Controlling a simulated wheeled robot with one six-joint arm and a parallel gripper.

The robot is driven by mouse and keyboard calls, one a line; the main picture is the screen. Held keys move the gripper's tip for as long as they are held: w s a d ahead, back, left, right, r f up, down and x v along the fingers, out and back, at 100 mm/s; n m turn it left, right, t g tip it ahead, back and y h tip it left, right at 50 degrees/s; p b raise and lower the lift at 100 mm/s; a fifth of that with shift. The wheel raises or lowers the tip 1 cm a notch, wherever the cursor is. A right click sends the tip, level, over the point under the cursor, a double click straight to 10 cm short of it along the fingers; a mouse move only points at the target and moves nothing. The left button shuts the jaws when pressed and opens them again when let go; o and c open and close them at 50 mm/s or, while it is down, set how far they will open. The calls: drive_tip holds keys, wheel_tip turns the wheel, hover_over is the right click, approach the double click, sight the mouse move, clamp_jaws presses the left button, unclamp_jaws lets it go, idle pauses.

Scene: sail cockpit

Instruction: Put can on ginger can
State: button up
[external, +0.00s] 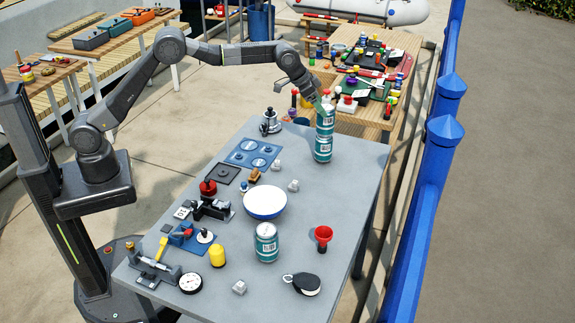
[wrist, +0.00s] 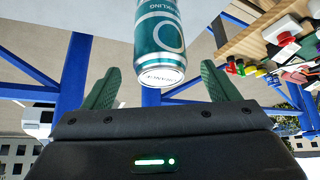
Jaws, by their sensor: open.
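Two teal cans stand one on the other at the far right corner of the grey table: an upper can (external: 325,122) and a lower can (external: 323,150). Both look upright and in line. A third teal can (external: 266,243) stands alone near the table's front. I cannot read which is the ginger can. My gripper (external: 322,98) is at the top of the upper can. In the wrist view my gripper (wrist: 160,88) is open, with a teal can (wrist: 158,40) beyond and between its green fingertips; the can's silver end shows and no finger appears to touch it.
A white-blue bowl (external: 265,203) sits mid-table. A red funnel (external: 323,237), a black-white round item (external: 303,284), a yellow cylinder (external: 217,255) and a dial gauge (external: 190,283) stand nearer the front. A cluttered wooden table (external: 345,122) lies behind the stack; a blue railing (external: 440,140) runs along the right.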

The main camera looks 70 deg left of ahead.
drive_tip(key=v, duration=0.7)
drive_tip(key=shift+b, duration=0.45)
